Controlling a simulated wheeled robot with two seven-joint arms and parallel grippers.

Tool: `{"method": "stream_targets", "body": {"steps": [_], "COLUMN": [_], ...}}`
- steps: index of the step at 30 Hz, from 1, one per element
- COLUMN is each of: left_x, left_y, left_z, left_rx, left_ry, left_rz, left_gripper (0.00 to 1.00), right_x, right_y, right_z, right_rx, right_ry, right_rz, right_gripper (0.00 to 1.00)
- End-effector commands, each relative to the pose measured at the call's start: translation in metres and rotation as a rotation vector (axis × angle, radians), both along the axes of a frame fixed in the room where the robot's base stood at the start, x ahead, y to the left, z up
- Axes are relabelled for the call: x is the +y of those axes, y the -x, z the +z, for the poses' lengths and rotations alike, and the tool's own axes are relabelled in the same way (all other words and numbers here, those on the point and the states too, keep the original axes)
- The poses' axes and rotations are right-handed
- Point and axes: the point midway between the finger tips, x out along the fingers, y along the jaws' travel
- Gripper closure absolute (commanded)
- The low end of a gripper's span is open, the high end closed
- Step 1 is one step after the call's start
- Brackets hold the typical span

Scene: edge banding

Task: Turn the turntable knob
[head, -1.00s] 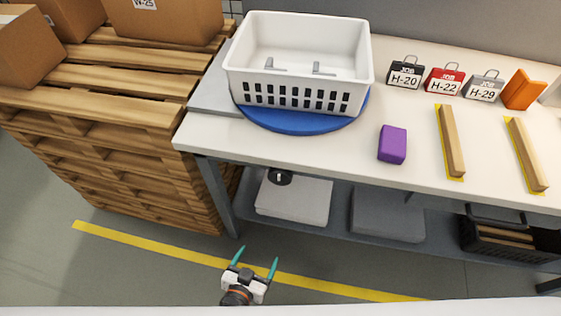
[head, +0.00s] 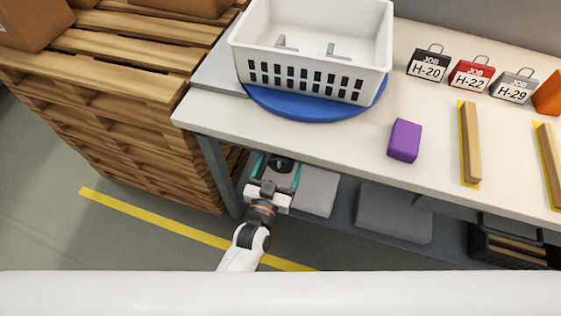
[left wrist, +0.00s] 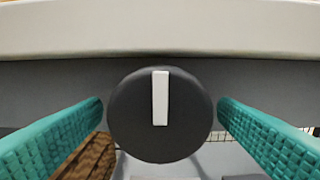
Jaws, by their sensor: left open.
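The turntable knob (left wrist: 140,118) is a dark round dial with a white bar that stands upright in the left wrist view. It sits at the front edge below the tabletop and also shows in the head view (head: 281,165). My left gripper (head: 276,166) is open, with one teal finger on each side of the knob. In the left wrist view both fingers (left wrist: 160,118) stand apart from the knob's rim. The blue turntable (head: 300,106) lies on the table with a white basket (head: 310,82) on it. My right gripper is not in view.
The white tabletop (head: 330,140) overhangs the knob. A lower shelf with grey flat boxes (head: 392,212) lies below. A wooden pallet stack (head: 150,130) stands close on the left. A purple block (head: 404,140) and wooden strips (head: 471,145) lie on the table.

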Motion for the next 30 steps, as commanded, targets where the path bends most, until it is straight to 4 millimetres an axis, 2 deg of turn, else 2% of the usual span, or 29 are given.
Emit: {"method": "stream_targets", "body": {"steps": [5,14,22,30], "left_x": [-0.0042,-0.0047,-0.0046,-0.0045], "left_y": [-0.0126,-0.0141,-0.0140,-0.0139], "left_z": [-0.0001,-0.0001,-0.0002,0.0000], "left_rx": [0.000,0.001,0.001,0.011], "left_ry": [0.000,0.000,0.000,0.031], "left_rz": [0.000,0.000,0.000,0.000], "left_gripper": [0.17,0.17,0.61,0.61], "right_x": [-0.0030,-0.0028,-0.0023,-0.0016], "right_y": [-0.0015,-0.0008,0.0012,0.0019], "right_z": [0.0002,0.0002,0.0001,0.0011], "right_rx": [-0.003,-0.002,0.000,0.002], "right_ry": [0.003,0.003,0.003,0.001], "right_rz": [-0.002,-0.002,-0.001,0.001], "right_gripper": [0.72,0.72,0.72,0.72]}}
